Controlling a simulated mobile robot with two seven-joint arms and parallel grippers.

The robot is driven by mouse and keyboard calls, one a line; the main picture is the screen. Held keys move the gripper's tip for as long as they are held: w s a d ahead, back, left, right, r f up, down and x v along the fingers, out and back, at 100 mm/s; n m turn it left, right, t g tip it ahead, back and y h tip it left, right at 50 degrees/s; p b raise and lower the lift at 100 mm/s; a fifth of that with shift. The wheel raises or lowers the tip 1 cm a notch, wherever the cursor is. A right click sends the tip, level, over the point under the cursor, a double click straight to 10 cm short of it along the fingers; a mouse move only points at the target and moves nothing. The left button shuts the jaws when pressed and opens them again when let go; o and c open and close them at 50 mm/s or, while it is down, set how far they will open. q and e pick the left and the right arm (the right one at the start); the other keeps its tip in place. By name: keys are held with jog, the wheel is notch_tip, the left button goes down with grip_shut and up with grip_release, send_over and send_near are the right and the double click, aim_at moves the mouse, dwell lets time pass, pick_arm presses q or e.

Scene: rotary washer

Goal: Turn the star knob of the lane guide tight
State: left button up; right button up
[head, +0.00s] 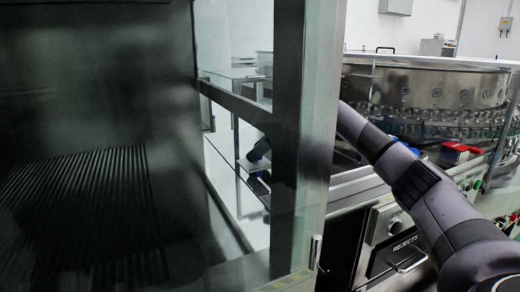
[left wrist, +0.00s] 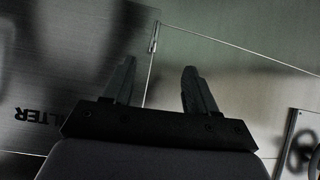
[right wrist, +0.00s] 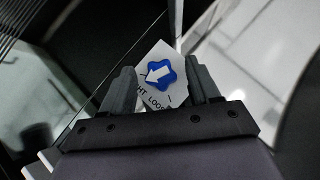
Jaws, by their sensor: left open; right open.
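The blue star knob (right wrist: 160,73) shows in the right wrist view, with a white pointer mark on its face. It sits on a white label plate (right wrist: 178,99) with partly covered lettering that reads "HT" and "LOOS". My right gripper (right wrist: 161,80) is open, with one finger on each side of the knob; I cannot tell whether either touches it. In the head view my right arm passes behind the door post, and its dark gripper (head: 258,152) shows through the glass. My left gripper (left wrist: 157,75) is open and empty, in front of a metal panel.
A dark-framed glass door (head: 290,130) fills the middle of the head view. A metal rotary washer (head: 430,88) with bottles stands at right, above a "REJECTS" drawer (head: 405,250). The left wrist view shows a panel marked "LTER" (left wrist: 35,116) and a handwheel (left wrist: 304,150).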

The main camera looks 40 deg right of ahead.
jog(key=c, duration=1)
jog(key=shift+c, duration=0.2)
jog(key=shift+m, duration=0.3)
jog(key=m+h, duration=0.1)
jog(key=m+h+p, duration=0.1)
jog(key=m+t+h+p, duration=0.1)
jog(key=shift+s+a+r, duration=0.1)
jog(key=shift+a+r, duration=0.05)
jog(key=shift+a, duration=0.1)
jog(key=shift+m+h, duration=0.5)
jog(key=shift+m, duration=0.4)
jog(key=shift+a+m+h, duration=0.15)
jog(key=shift+m+h, duration=0.65)
jog(key=shift+m, duration=0.2)
